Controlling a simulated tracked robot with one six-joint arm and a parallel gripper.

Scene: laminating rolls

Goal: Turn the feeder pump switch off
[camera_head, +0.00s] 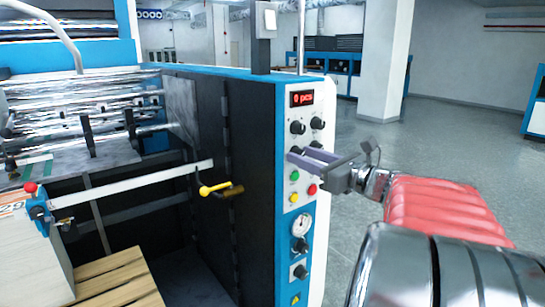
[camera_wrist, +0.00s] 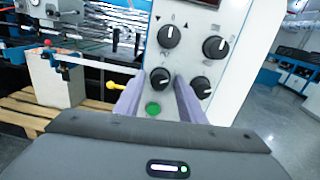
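The white control panel (camera_head: 302,112) on the machine's end carries several black rotary knobs below a red "0 pcs" display. In the wrist view these are the upper left knob (camera_wrist: 170,37), upper right knob (camera_wrist: 213,46), lower left knob (camera_wrist: 160,77) and lower right knob (camera_wrist: 200,87). Their labels are too small to read, so I cannot tell which is the feeder pump switch. My gripper (camera_head: 301,159) is at the panel, its two grey-purple fingers apart. In the wrist view the lower left knob shows between the fingertips; I cannot tell whether they touch it.
A green button (camera_head: 294,175), red button (camera_head: 312,189) and yellow button (camera_head: 294,197) sit below the fingers. A gauge (camera_head: 300,224) is lower down. A yellow-handled lever (camera_head: 215,188) sticks out at left. Open floor (camera_head: 450,140) lies right.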

